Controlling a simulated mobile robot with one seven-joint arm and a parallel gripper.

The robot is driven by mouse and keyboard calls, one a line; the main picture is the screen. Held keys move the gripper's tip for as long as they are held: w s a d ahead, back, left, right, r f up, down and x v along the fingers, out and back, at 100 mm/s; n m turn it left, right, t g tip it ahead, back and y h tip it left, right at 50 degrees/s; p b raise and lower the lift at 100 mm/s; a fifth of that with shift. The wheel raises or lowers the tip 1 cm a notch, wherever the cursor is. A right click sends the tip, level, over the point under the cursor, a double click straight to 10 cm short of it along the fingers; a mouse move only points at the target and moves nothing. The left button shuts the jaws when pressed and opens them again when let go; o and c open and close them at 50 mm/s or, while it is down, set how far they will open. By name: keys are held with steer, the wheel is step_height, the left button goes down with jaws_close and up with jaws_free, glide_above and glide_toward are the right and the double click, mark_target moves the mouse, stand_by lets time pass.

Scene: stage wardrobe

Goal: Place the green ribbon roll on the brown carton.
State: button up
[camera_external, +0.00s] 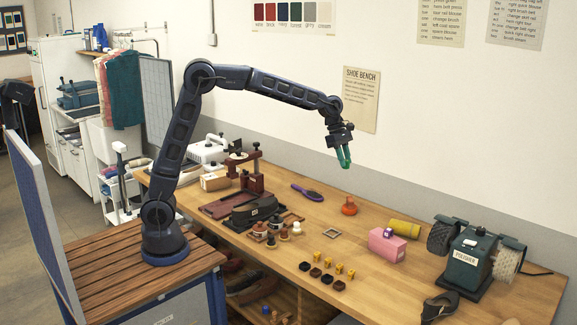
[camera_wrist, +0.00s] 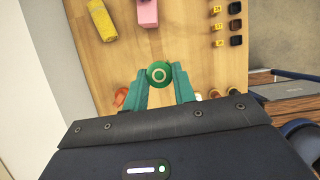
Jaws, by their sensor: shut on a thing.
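The green ribbon roll (camera_wrist: 159,74) is between the teal fingers of my gripper (camera_external: 343,156) in the wrist view, its round end with a pale ring facing the camera. My gripper is shut on it, high above the bench and pointing down. In the external view I cannot tell the roll apart from the green fingers. A small tan-brown box with a white label (camera_external: 214,181), which looks like the brown carton, stands at the back left of the bench, far to the left of my gripper. It is not in the wrist view.
A dark red press (camera_external: 250,178) and a white machine (camera_external: 208,150) stand near the box. A purple brush (camera_external: 307,192), an orange object (camera_external: 349,207), a pink box (camera_external: 387,244), a yellow cylinder (camera_external: 403,228) and a green polisher (camera_external: 470,260) are on the wooden bench (camera_external: 300,214).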

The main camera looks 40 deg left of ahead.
steer(key=w+a+n+t, duration=0.1)
steer(key=w+a+n, duration=0.3)
steer(key=a, duration=1.6)
steer(key=w+a+n+t, duration=0.1)
steer(key=w+a, duration=0.5)
steer(key=a, duration=1.5)
steer(key=n+t+y, duration=0.1)
steer(key=n+y, duration=0.1)
steer(key=n, duration=0.4)
glide_above(217, 174)
steer(key=s, duration=0.2)
steer(key=f, duration=1.9)
steer(key=shift+w+a+f, duration=0.1)
steer(key=shift+a+f, duration=0.15)
steer(key=shift+f, duration=2.8)
steer(key=shift+f, duration=0.1)
steer(key=o, duration=0.9)
